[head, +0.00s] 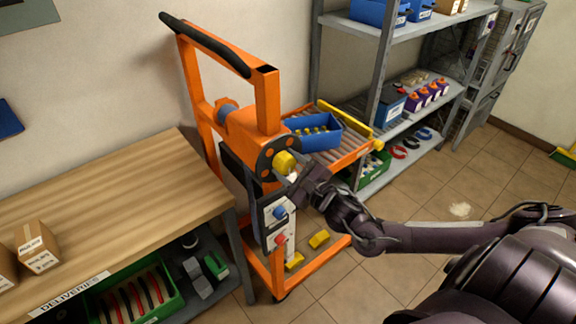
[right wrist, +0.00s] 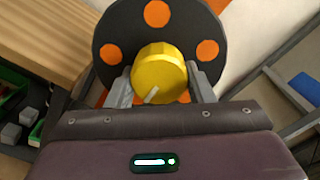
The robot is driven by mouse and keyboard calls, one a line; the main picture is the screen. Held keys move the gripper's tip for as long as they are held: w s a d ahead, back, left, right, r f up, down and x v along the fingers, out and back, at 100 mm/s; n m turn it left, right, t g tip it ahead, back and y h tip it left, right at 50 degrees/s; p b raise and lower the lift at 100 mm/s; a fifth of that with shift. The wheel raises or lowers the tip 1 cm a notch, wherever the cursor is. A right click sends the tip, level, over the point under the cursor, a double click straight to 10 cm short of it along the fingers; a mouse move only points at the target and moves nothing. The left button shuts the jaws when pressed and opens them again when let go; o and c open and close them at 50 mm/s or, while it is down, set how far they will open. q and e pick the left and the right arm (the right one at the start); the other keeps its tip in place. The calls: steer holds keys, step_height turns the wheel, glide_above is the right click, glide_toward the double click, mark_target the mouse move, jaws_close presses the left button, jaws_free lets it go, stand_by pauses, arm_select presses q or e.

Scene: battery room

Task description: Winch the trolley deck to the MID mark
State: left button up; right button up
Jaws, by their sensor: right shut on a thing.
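The orange trolley (head: 268,100) stands between the workbench and the shelving, with a black push handle on top. Its roller deck (head: 350,150) carries a blue bin (head: 318,143) holding yellow items. A black winch disc with orange dots (head: 266,158) is on the trolley's near side and fills the top of the right wrist view (right wrist: 120,28). A yellow knob (head: 283,163) sticks out from the disc. My right gripper (right wrist: 163,82) is shut on the yellow knob, one finger on each side. No MID mark is readable. My left gripper is not in view.
A wooden workbench (head: 110,215) labelled DELIVERIES stands at the left, with boxes on top and a green crate (head: 135,295) below. Grey shelving (head: 375,90) with bins stands behind the deck. The tiled floor (head: 420,180) at the right is mostly clear.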

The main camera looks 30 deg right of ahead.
steer(key=o, duration=1)
steer(key=shift+s+d+b, duration=0.15)
steer(key=shift+s+b, duration=0.1)
steer(key=shift+s, duration=1.7)
steer(key=shift+s+d+b, duration=0.15)
steer(key=shift+s+b, duration=0.05)
steer(key=shift+s, duration=1.75)
